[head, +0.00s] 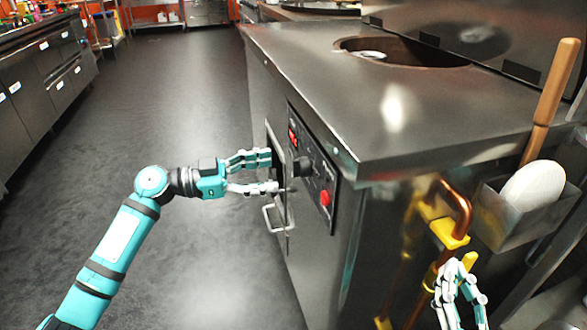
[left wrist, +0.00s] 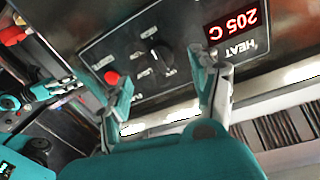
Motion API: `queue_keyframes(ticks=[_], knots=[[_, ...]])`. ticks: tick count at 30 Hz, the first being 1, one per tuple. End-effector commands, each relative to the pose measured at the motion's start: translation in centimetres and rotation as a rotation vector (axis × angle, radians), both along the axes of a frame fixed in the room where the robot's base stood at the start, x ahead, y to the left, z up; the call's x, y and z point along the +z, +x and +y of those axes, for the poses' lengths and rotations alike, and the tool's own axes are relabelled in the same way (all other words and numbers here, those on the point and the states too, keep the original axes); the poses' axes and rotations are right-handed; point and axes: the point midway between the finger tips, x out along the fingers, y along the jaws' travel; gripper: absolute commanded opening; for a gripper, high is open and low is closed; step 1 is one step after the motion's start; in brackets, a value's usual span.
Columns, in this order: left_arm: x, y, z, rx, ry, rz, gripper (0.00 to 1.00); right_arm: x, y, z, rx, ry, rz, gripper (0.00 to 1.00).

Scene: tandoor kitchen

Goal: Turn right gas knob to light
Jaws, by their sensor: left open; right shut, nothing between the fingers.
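A dark control panel (head: 318,170) on the steel tandoor counter's front carries one black knob (head: 303,166). The knob also shows in the left wrist view (left wrist: 163,53), with small labels around it that I cannot read surely. My left gripper (head: 274,173) is open, its fingers pointing at the panel just left of the knob. In the left wrist view the knob lies beyond the gap between the fingers; I see no clear contact. My right gripper (head: 457,268) is shut and empty at the lower right, by the copper pipes.
The panel has a red button (head: 325,198) and a red display (left wrist: 236,25) reading 205 C. A handle (head: 272,218) juts out below my left gripper. Copper pipes with yellow fittings (head: 449,234) and a steel holder (head: 533,215) stand at right. The floor at left is clear.

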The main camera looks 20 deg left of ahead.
Motion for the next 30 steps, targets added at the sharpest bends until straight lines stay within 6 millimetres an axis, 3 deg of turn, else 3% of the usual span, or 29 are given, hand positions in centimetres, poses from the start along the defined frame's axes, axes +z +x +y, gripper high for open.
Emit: queue_keyframes(ticks=[3, 9, 22, 30], knots=[[0.1, 1.3, -2.2, -0.001, -0.001, -0.002, 0.64, 0.0, 0.0, 0.0, 0.000, 0.001, -0.003, 0.00], [0.0, 2.7, -4.6, 0.000, -0.001, 0.000, 0.64, 0.1, 0.0, 0.0, -0.001, 0.001, -0.005, 0.00], [0.0, 3.2, -5.6, 0.001, 0.000, 0.001, 0.64, 0.1, 0.0, 0.0, 0.000, 0.002, -0.007, 0.00], [0.0, 3.2, -5.5, 0.001, 0.000, 0.001, 0.30, 0.1, 0.0, 0.0, 0.000, 0.002, -0.006, 0.00]])
